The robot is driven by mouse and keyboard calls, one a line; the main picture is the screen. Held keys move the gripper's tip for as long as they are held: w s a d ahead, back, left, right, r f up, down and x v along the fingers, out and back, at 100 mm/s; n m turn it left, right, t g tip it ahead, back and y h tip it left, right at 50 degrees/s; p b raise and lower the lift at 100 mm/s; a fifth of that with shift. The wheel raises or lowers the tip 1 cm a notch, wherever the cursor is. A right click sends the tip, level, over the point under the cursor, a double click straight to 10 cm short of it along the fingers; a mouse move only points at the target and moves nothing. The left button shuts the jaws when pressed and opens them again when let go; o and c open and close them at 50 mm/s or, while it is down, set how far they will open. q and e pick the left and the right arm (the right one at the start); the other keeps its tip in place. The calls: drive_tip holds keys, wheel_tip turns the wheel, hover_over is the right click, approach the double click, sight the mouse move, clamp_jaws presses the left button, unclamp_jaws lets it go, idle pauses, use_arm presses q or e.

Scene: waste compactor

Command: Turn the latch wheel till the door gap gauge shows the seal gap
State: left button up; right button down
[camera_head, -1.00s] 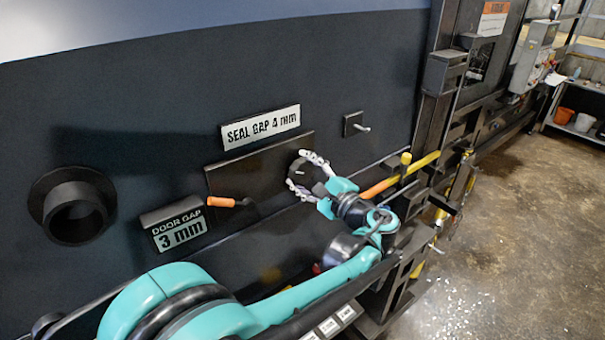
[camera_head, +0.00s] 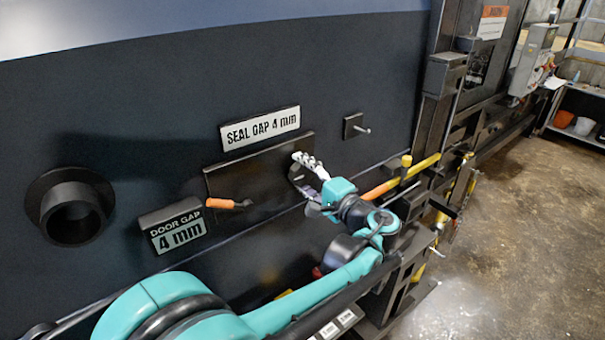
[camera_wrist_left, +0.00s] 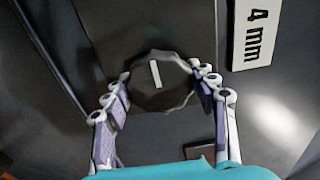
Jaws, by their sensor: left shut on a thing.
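The latch wheel (camera_wrist_left: 160,84) is a dark round knob with a white mark, on a dark plate (camera_head: 245,172). In the left wrist view it sits between the two fingers of my left gripper (camera_wrist_left: 160,90), which is shut on its rim from both sides. In the head view my left gripper (camera_head: 305,178) reaches the plate and mostly hides the wheel. The door gap gauge (camera_head: 178,232) reads 4 mm. My right gripper is not in view.
An orange-handled lever (camera_head: 228,203) sticks out left of the wheel. A round black pipe end (camera_head: 72,212) juts from the wall at left. A small peg on a square plate (camera_head: 354,126) is at upper right. A yellow bar (camera_head: 418,168) lies right of my wrist.

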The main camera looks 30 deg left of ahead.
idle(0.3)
use_arm(q)
drive_tip(key=o, duration=1.2)
drive_tip(key=v, duration=1.2)
drive_tip(key=shift+s+f, duration=0.1)
